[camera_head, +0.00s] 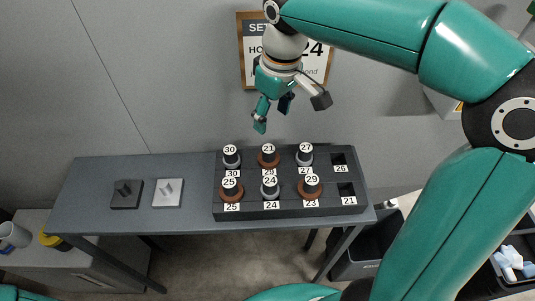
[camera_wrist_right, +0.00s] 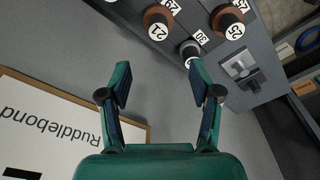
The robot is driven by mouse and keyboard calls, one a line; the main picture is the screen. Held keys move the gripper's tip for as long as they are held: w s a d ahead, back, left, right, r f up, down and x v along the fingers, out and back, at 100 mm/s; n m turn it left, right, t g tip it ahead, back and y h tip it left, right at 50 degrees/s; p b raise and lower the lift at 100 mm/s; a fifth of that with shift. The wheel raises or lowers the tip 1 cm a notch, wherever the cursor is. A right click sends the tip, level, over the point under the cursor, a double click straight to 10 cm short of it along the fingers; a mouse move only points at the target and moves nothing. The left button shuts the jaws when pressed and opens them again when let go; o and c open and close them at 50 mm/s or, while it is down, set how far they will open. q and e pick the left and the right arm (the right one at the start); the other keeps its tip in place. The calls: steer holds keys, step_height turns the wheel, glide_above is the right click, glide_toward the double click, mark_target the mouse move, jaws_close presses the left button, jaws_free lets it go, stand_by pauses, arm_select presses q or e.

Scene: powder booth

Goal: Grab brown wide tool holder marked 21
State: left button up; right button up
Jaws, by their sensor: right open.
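The brown wide tool holder marked 21 (camera_head: 268,156) stands upright in the back row of the dark rack (camera_head: 290,210), between the holders marked 30 and 27. It also shows in the right wrist view (camera_wrist_right: 157,20), at the top, beyond the fingertips. My right gripper (camera_head: 288,112) is open and empty, above and behind the rack near the wall. In the right wrist view its two fingers (camera_wrist_right: 160,78) are spread apart, touching no holder. My left gripper is not in view.
Close neighbours are holder 30 (camera_head: 231,157), holder 27 (camera_head: 305,154), holder 25 (camera_head: 231,188), holder 24 (camera_head: 270,186) and brown holder 29 (camera_head: 311,186). Slots 26 and 21 at the right are empty. A wall sign (camera_wrist_right: 50,125) is near the gripper. Two small fixtures (camera_head: 168,191) stand left.

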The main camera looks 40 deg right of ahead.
mark_target(269, 149)
steer(key=f, duration=0.5)
steer(key=w+f, duration=0.1)
steer(key=f, duration=0.2)
steer(key=shift+a, duration=0.1)
steer(key=shift+w+f+p, duration=0.15)
steer(key=shift+f+p, duration=0.4)
steer(key=shift+f, duration=2)
steer(key=shift+r, duration=0.1)
jaws_close()
